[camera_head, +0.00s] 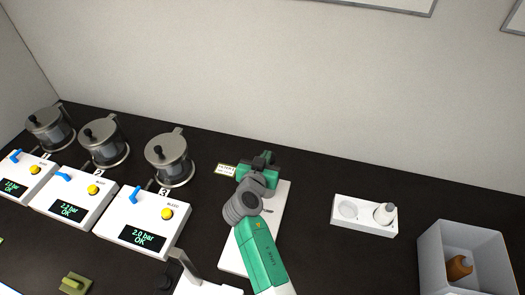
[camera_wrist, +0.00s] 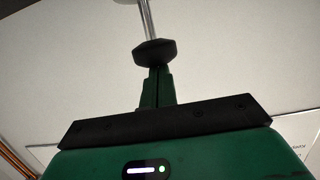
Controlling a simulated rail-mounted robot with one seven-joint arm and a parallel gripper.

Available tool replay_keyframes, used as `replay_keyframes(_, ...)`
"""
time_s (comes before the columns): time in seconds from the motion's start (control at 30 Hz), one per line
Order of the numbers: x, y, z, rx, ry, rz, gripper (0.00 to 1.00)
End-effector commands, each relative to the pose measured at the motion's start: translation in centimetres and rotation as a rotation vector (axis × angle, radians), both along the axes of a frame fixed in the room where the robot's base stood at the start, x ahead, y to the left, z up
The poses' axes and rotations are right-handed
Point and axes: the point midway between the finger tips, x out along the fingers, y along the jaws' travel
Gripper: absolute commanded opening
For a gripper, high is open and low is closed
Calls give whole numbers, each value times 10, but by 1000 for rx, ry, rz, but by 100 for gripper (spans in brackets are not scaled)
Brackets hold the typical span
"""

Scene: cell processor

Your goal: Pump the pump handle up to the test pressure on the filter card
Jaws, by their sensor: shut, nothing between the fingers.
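My gripper (camera_head: 262,158) is at the back middle of the bench in the head view, above the far end of a white plate (camera_head: 283,205). In the wrist view its fingers (camera_wrist: 158,88) are shut together and hold nothing. A dark knob (camera_wrist: 154,52) on a thin metal rod (camera_wrist: 148,20) shows just beyond the fingertips; it looks like the pump handle. Whether they touch is unclear. The pump body is largely hidden behind my arm. A small card (camera_head: 227,170) stands left of my gripper; its text is too small to read.
Several metal pots stand at left, the nearest (camera_head: 168,157) behind a white box (camera_head: 140,228) reading 2.0 bar OK. A grey bracket (camera_head: 185,265) stands at front.

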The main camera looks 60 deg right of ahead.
Motion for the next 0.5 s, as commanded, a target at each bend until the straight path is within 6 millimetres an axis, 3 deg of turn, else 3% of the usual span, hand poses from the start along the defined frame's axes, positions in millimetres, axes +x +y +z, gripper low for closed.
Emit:
replay_keyframes(0.17,2,0,47,-3,-6,1,0)
replay_keyframes(0.2,-2,14,38,-3,-3,5,0)
replay_keyframes(0.5,-22,74,54,-4,-4,3,0)
